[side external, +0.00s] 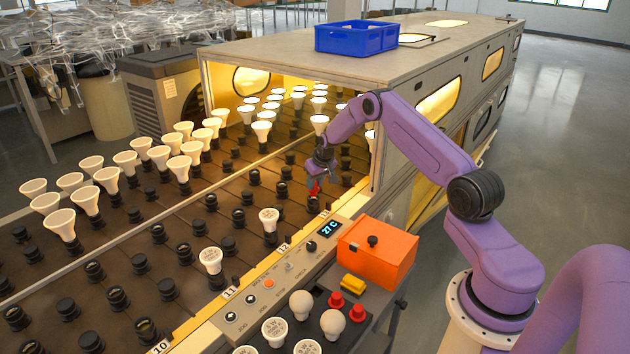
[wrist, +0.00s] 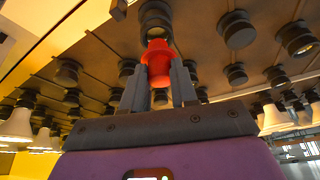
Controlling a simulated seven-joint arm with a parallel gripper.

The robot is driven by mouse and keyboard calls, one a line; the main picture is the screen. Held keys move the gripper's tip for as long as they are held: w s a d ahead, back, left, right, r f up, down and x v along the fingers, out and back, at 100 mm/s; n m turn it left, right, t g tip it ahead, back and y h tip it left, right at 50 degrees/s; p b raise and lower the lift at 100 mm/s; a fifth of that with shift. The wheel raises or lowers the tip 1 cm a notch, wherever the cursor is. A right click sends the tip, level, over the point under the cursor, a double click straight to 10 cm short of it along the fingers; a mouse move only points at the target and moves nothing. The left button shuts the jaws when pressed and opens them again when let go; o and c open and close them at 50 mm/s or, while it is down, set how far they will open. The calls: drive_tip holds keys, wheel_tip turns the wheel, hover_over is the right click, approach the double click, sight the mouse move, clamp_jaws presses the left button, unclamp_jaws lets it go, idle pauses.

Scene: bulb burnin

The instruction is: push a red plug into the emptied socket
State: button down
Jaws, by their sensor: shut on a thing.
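My gripper (side external: 319,172) is shut on a red plug (side external: 314,187), low over the dark socket board near the oven mouth. In the wrist view, the grey fingers (wrist: 158,88) close on both sides of the red plug (wrist: 157,62). A black socket (wrist: 155,20) lies straight ahead of the plug's narrow end and looks empty apart from it. In the side view, a black socket (side external: 313,203) shows just below the plug. I cannot tell whether the plug touches it or is partly in it.
Lit bulbs (side external: 319,123) stand in sockets around and behind my gripper. The oven wall (side external: 376,165) is close on its right. An orange box (side external: 377,250), a control panel (side external: 280,282), two more red plugs (side external: 336,299) and loose bulbs (side external: 301,304) are in front.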

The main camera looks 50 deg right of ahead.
drive_tip(key=shift+f, duration=1.2)
drive_tip(key=shift+f, duration=0.2)
drive_tip(key=c, duration=0.8)
unclamp_jaws()
drive_tip(key=v, duration=1.7)
drive_tip(key=shift+s+r, duration=0.15)
